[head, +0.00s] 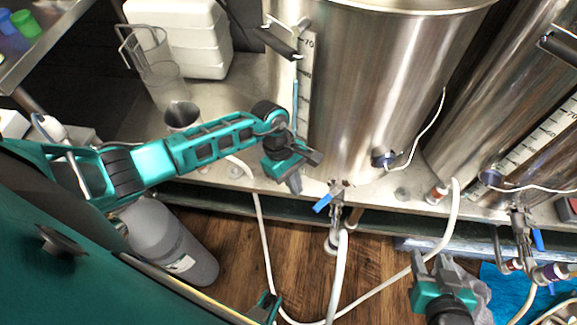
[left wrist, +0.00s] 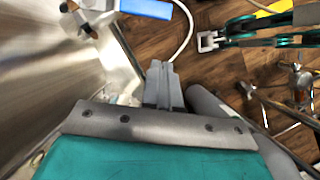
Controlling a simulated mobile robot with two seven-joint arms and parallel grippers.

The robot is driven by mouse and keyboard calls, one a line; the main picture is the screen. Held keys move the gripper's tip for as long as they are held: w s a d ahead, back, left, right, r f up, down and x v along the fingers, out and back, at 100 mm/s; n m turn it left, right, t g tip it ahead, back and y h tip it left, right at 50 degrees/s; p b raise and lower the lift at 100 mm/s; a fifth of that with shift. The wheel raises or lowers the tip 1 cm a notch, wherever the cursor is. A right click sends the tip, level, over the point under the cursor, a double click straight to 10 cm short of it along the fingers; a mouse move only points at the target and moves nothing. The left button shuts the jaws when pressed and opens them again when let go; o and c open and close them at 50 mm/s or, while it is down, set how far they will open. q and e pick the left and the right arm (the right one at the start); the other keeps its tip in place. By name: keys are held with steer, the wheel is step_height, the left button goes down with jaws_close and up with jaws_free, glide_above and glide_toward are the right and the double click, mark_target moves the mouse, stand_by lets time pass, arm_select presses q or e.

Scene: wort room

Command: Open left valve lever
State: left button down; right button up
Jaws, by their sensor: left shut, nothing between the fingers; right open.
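The left valve's blue lever (head: 327,197) sits on a metal valve (head: 336,213) at the bottom of the near steel kettle. It slants down to the left. The lever also shows at the top of the left wrist view (left wrist: 147,9). My left gripper (head: 295,185) is shut and empty, its fingers pointing down, a little up and left of the lever and apart from it. Its closed grey fingers (left wrist: 162,82) show in the left wrist view, below the lever. My right gripper (head: 432,262) is open and empty at the lower right, away from the left valve.
Two steel kettles (head: 390,90) stand on a metal bench. Another blue-levered valve (head: 538,240) is at the right. White hoses (head: 340,270) hang below the left valve. A grey cylinder (head: 170,240) stands on the wooden floor. A metal cup (head: 182,115) is behind my left arm.

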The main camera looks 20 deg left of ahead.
mark_target(329, 197)
arm_select(q)
steer(key=shift+s+d+p, duration=0.15)
steer(key=shift+s+d, duration=0.1)
steer(key=shift+d, duration=0.35)
steer(key=shift+s+d+p, duration=0.2)
steer(key=shift+d, duration=0.45)
steer(key=shift+s+d+p, duration=0.15)
steer(key=shift+s+d, duration=0.1)
steer(key=shift+d, duration=0.35)
arm_select(e)
steer(key=shift+r, duration=0.5)
arm_select(q)
steer(key=shift+s, duration=0.1)
arm_select(e)
steer(key=shift+d+r, duration=0.1)
steer(key=shift+r, duration=0.05)
arm_select(q)
steer(key=shift+s+d+r+n, duration=0.1)
steer(key=shift+d+n, duration=0.15)
steer(key=shift+n, duration=0.15)
arm_select(e)
steer(key=shift+s+d, duration=0.1)
steer(key=shift+d, duration=0.1)
arm_select(q)
steer(key=shift+s+d+n, duration=0.15)
steer(key=shift+n, duration=0.15)
arm_select(e)
steer(key=shift+s+d+r, duration=0.1)
